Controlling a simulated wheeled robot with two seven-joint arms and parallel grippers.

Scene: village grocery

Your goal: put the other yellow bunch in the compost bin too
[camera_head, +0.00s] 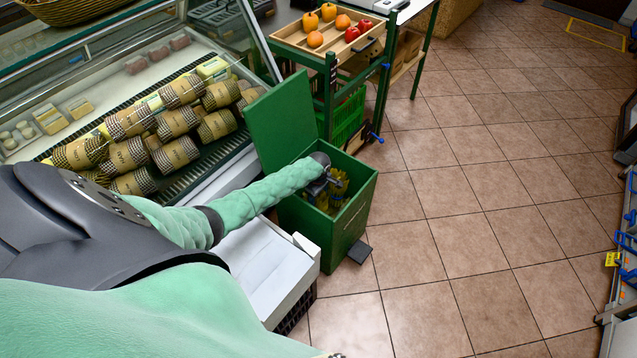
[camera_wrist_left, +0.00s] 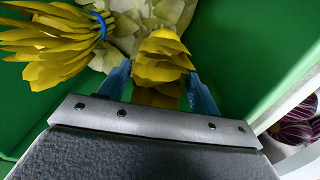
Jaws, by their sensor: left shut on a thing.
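The green compost bin (camera_head: 352,222) stands on the floor with its lid (camera_head: 278,122) raised. My left gripper (camera_head: 327,187) is at the bin's opening, pointing down inside the rim. It is shut on a yellow bunch (camera_wrist_left: 160,57), which shows between the blue fingers (camera_wrist_left: 160,88) in the left wrist view. Another yellow bunch (camera_wrist_left: 48,48) with a blue band lies to its left against the green inside of the bin. In the head view yellow leaves (camera_head: 338,186) show in the bin beside the gripper. My right gripper is not in view.
A glass-fronted counter (camera_head: 185,150) with wrapped goods stands at the left. Tiled floor (camera_head: 480,200) to the right is clear.

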